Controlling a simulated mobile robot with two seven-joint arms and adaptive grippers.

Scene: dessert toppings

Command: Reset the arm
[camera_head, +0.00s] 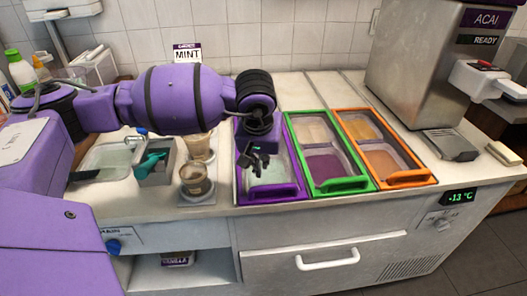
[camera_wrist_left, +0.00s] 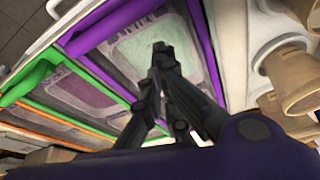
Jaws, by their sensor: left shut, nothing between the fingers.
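My left arm reaches in from the left in the head view, and its purple wrist bends down over the counter. My left gripper (camera_head: 255,167) is shut and empty above the purple-framed topping bin (camera_head: 272,194). In the left wrist view the dark fingers of the left gripper (camera_wrist_left: 163,52) meet at their tips in front of that bin's pale green contents. The gap between fingers and contents is hard to judge. My right gripper is not in view.
A green-framed bin (camera_head: 343,186) and an orange-framed bin (camera_head: 409,176) stand to the right. Left of the gripper are cups (camera_head: 194,180) and a teal-handled scoop (camera_head: 150,163) in a metal holder. An acai machine (camera_head: 420,70) stands at the back right.

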